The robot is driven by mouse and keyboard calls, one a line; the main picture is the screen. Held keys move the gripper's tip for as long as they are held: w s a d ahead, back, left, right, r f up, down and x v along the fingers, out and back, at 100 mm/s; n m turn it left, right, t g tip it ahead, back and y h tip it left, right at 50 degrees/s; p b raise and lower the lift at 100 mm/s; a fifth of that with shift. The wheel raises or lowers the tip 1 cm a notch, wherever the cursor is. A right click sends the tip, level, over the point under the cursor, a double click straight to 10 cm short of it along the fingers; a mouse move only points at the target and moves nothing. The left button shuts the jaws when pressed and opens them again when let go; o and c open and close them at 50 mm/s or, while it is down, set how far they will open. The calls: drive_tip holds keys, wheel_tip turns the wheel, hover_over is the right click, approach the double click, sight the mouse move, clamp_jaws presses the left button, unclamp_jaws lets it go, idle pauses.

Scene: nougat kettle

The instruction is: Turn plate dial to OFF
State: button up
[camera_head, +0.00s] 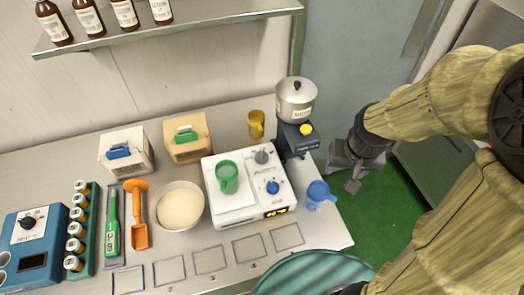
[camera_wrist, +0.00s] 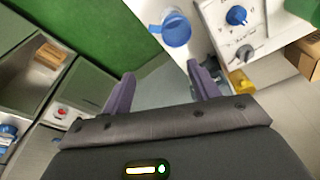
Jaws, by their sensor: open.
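A white plate unit (camera_head: 232,214) stands on the bench with a green mug (camera_head: 227,177) on its top plate. Its right panel carries a grey dial (camera_head: 262,157) at the back and a blue dial (camera_head: 272,187) nearer the front, above a small lit display (camera_head: 277,211). I cannot read which dial is the plate dial. The wrist view shows the blue dial (camera_wrist: 237,15) and grey dial (camera_wrist: 244,52) at upper right. My gripper (camera_head: 353,183) is open and empty, right of the bench edge; its two fingers (camera_wrist: 162,75) are apart, touching neither dial.
A blue mug (camera_head: 319,195) stands at the bench's right edge, between my gripper and the unit. A pot (camera_head: 296,100) sits on a dark stand (camera_head: 297,139) behind it. A yellow mug (camera_head: 256,123), a bowl (camera_head: 180,206) and boxes are farther left. Green floor (camera_head: 395,222) lies right.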

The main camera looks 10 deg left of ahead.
drive_tip(key=w+a+r+g, duration=0.1)
drive_tip(key=w+a+r, duration=0.1)
drive_tip(key=w+a, duration=0.75)
drive_tip(key=g, duration=0.1)
hover_over(262, 153)
drive_tip(key=shift+r+p, duration=0.2)
drive_tip(key=shift+p, duration=0.2)
wheel_tip(262, 153, down, 17)
drive_tip(key=p, duration=0.4)
drive_tip(key=shift+f, duration=0.2)
drive_tip(key=c, duration=1)
drive_tip(key=shift+o, duration=0.2)
